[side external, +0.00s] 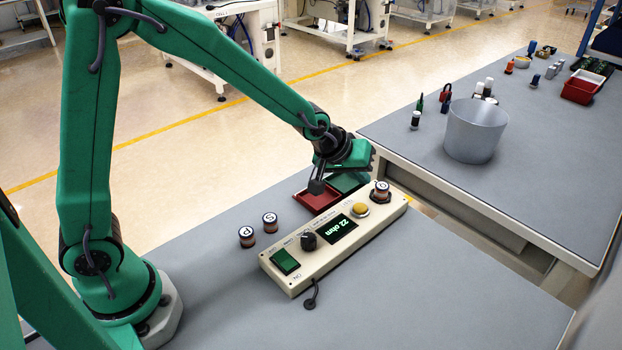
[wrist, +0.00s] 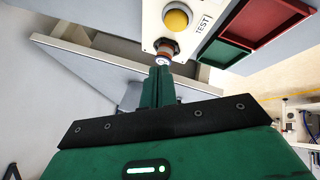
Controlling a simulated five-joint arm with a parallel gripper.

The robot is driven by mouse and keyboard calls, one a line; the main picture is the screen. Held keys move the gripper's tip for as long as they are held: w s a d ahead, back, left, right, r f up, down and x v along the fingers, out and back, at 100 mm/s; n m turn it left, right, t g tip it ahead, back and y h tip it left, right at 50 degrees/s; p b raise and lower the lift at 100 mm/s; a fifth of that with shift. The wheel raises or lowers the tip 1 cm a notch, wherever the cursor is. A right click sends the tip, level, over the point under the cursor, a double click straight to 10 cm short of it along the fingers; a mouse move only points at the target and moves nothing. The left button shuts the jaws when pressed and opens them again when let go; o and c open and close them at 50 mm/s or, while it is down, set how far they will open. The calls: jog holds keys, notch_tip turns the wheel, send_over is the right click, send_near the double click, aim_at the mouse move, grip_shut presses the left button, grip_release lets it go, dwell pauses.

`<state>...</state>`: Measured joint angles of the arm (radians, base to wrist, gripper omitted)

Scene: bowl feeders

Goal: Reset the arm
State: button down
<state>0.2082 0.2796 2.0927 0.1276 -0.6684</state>
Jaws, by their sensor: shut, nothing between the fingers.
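My gripper (wrist: 161,72) is shut and empty in the wrist view, its green fingers together, with a small coil-like part just beyond the tips. In the side view my green arm reaches over the bench, and its end hangs above the far end of the cream test box (side external: 300,272). That box has a lit display (side external: 341,231) reading "22 ohm", a black knob, a green switch and a yellow button (side external: 359,210). A coil-like part marked with a letter (side external: 380,191) stands on the box's right end. I cannot tell whether the fingertips touch it.
Two similar lettered parts (side external: 246,236) (side external: 270,222) stand on the bench left of the box. A red tray (side external: 318,199) and a green tray (side external: 347,181) lie behind it. A grey bowl (side external: 476,131) stands on the other bench, across a gap.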

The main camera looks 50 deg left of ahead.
jog(key=s+a+r+m+y, duration=0.1)
jog(key=s+a+r, duration=0.2)
jog(key=s+r, duration=0.25)
jog(key=s+a+r+m, duration=0.1)
jog(key=s+a+r, duration=0.2)
jog(key=s+r, duration=0.25)
jog(key=s+a+m, duration=0.1)
jog(key=s+a, duration=0.1)
jog(key=s, duration=0.5)
jog(key=s+a+r+m+g, duration=0.1)
jog(key=s+a+m, duration=0.1)
jog(key=s, duration=0.6)
jog(key=shift+s+a+r+g+y, duration=0.15)
jog(key=shift+s+r+g+y, duration=0.1)
jog(key=shift+g+y, duration=0.05)
